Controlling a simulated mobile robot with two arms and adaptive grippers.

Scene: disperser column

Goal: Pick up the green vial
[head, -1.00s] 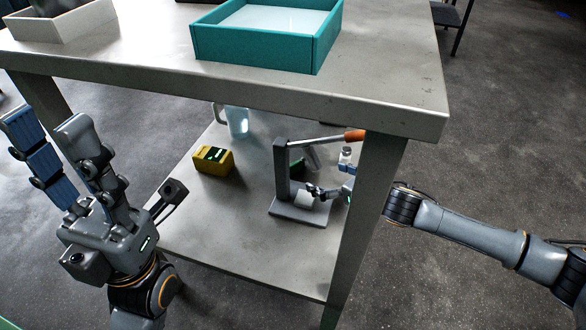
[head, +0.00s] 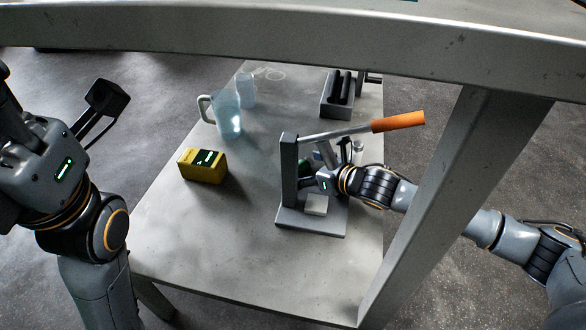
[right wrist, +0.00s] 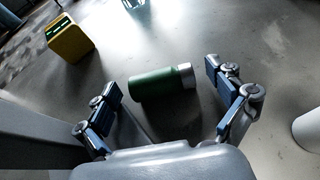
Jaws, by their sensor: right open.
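The green vial (right wrist: 155,86) lies on its side on the grey shelf in the right wrist view, its silver cap to the right. My right gripper (right wrist: 162,80) is open, with one blue-padded finger on each side of the vial. The fingers appear apart from it. In the head view a bit of green (head: 303,161) shows behind the press, and the fingers of my right gripper are largely hidden there.
A lever press (head: 290,172) with an orange handle stands directly beside my right wrist. A yellow device (head: 203,168), a clear jug (head: 228,118) and a dark rack (head: 338,98) stand on the lower shelf (head: 220,250). The tabletop edge (head: 200,48) and a table leg (head: 440,185) border the space.

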